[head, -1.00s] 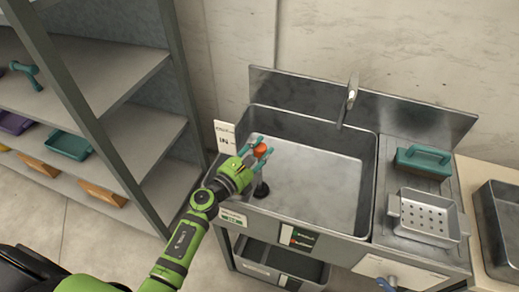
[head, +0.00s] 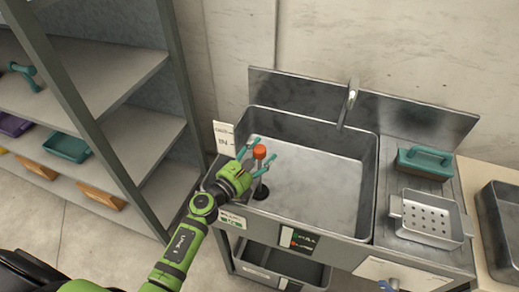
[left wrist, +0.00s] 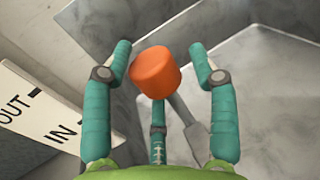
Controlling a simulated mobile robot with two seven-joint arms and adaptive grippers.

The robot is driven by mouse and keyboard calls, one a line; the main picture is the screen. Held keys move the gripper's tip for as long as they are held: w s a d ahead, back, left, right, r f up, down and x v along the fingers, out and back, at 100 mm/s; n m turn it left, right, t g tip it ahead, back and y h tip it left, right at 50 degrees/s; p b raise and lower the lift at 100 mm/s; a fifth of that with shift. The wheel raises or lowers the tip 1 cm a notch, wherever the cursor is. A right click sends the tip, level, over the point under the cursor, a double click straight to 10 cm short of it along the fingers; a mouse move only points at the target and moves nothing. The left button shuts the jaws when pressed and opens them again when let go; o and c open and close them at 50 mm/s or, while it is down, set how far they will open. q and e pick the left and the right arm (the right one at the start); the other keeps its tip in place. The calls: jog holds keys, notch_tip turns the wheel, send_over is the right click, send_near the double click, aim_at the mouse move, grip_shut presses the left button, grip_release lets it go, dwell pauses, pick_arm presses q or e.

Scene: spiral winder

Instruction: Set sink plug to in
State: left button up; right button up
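The sink plug control is an orange knob (head: 260,152) on a grey rod at the left front of the steel sink (head: 368,185). A dark round base (head: 261,191) shows below it. My left gripper (head: 257,146) is at the knob with its teal fingers spread. In the left wrist view the orange knob (left wrist: 155,72) sits between the open fingertips (left wrist: 162,62), close to the left one; whether it touches is unclear. A white sign with OUT and IN marks (left wrist: 50,110) stands left of the knob.
A faucet (head: 348,103) rises at the sink's back. A teal-handled block (head: 424,163) and a perforated tray (head: 430,217) sit on the right drainboard. A grey shelf unit (head: 120,135) stands close on the left. The sink basin is empty in the middle.

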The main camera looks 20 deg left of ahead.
pick_arm(q)
jog(key=shift+r, duration=2.6)
jog(key=r, duration=0.4)
jog(key=shift+w+r, duration=0.25)
jog(key=shift+w, duration=0.1)
jog(key=shift+w+r, duration=0.1)
jog(key=shift+r, duration=0.15)
jog(key=shift+s+d+f, duration=0.1)
jog(key=shift+s+f, duration=0.1)
jog(key=shift+f, duration=0.65)
jog(key=shift+s+a+f+g, duration=0.1)
jog(key=shift+s+a+g, duration=0.1)
jog(key=shift+s, duration=0.2)
jog(key=shift+s+a+f+g, duration=0.1)
jog(key=shift+s+g, duration=0.1)
jog(key=shift+s, duration=0.2)
jog(key=v, duration=0.7)
jog(key=shift+s+d+f, duration=0.2)
jog(key=shift+d, duration=0.1)
